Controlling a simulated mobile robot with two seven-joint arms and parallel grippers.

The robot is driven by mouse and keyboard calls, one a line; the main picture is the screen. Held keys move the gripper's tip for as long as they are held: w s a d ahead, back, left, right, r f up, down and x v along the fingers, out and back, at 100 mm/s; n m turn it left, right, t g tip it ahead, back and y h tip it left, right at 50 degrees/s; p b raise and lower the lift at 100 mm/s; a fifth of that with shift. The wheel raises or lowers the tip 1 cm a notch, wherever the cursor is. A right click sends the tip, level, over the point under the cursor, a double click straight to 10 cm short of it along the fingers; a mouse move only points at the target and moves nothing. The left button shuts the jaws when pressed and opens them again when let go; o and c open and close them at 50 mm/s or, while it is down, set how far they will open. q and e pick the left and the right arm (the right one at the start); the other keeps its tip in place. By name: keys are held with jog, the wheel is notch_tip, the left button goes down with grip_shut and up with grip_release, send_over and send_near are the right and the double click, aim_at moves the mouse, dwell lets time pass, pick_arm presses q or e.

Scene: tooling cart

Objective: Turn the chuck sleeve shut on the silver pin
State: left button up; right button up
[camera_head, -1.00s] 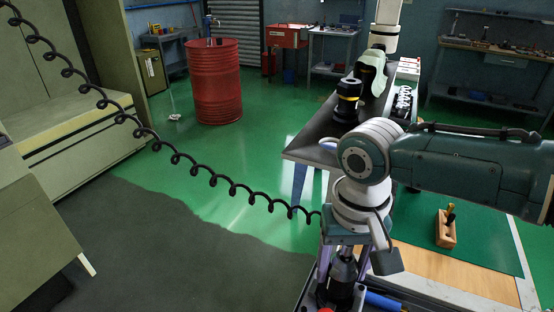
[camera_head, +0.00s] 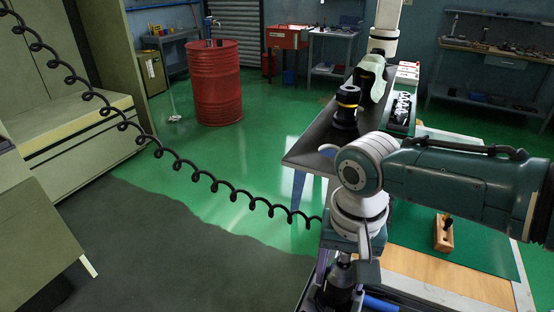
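My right gripper (camera_head: 343,276) points down at the bottom of the head view, below its white wrist. Its fingers stand on either side of a dark, upright cylindrical part (camera_head: 340,295), which looks like the chuck with its sleeve. The wrist and the frame's bottom edge hide much of it. I cannot tell whether the fingers touch it. The silver pin cannot be made out.
A wooden block (camera_head: 443,240) with a dark-topped piece stands on the green mat (camera_head: 490,258) at right. A black holder with a yellow ring (camera_head: 346,107) stands on the dark bench behind. A blue cylinder (camera_head: 382,304) lies beside the chuck. A coiled black cable crosses at left.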

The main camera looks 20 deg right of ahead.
jog(key=o, duration=0.4)
jog(key=shift+r, duration=0.5)
notch_tip(320, 180, up, 9)
jog(key=shift+p, duration=1.1)
jog(key=s+a+n+t+y, duration=0.1)
jog(key=s+a+n+t, duration=0.1)
jog(key=s+a+n, duration=0.6)
jog(key=s+d+r+n+t, duration=0.1)
jog(key=s+d+r, duration=0.1)
jog(key=s, duration=0.2)
jog(key=s+d+r+t, duration=0.1)
jog(key=s+d+r, duration=0.1)
jog(key=s+d, duration=0.15)
jog(key=shift+h, duration=0.4)
jog(key=r+p, duration=2.3)
jog(key=shift+s+a+r, duration=0.15)
jog(key=shift+s+a, duration=0.05)
jog(key=shift+a, duration=0.2)
